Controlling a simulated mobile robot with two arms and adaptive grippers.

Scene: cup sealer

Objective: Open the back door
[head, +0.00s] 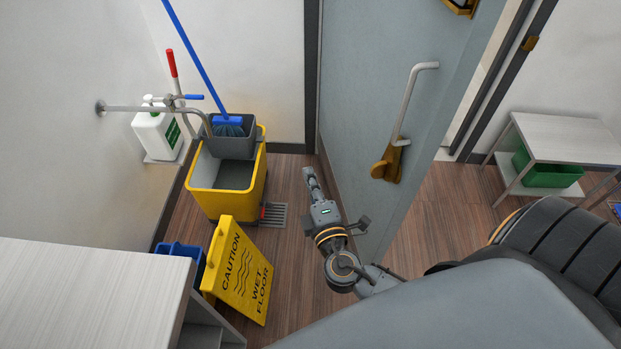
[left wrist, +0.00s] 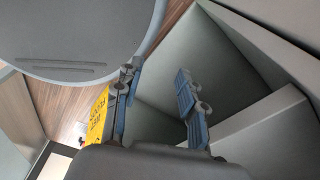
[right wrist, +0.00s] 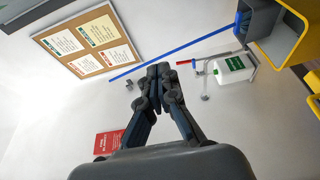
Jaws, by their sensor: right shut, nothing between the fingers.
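The grey-blue door (head: 365,75) stands ajar, swung into the room, with a gap between its free edge and the frame (head: 500,80) on the right. On its face are a pale bar handle (head: 412,100) and a brass fitting (head: 388,163). My right gripper (head: 308,172) is shut and empty, low in front of the door's left part and apart from the handle. In the right wrist view its closed fingers (right wrist: 158,72) point towards the wall with the mop. My left gripper (left wrist: 158,80) is open and empty in its wrist view; the head view does not show it.
A yellow mop bucket (head: 225,195) and a yellow caution sign (head: 240,272) stand left of my right arm. A pale counter (head: 90,290) fills the lower left. A small table (head: 565,140) with a green bin (head: 545,172) stands right of the doorway.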

